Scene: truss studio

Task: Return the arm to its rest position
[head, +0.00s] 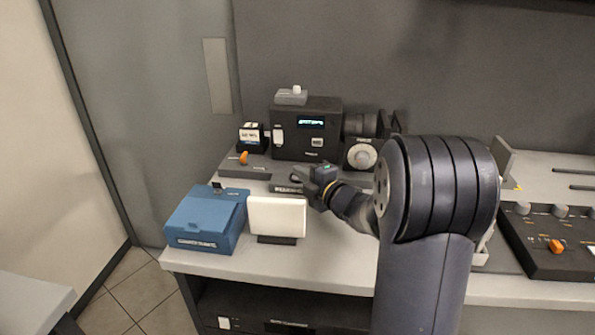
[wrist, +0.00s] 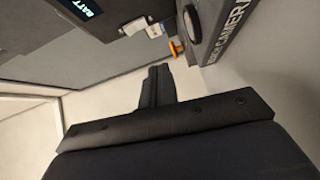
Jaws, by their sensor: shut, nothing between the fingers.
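My gripper (head: 298,178) is at the end of my arm, over the bench (head: 222,262) in the middle of the head view. It points left, just in front of a black device with a lit display (head: 307,128) and above the white panel (head: 277,216). In the wrist view its fingers (wrist: 157,75) are together with nothing between them. My arm is bent and reaches in from the right, hiding part of the bench behind it.
A blue box (head: 207,220) stands at the bench's left end. A grey block with an orange knob (head: 245,170) lies behind it. A black control panel (head: 555,240) with knobs is at the right. A grey wall (head: 420,70) closes off the back.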

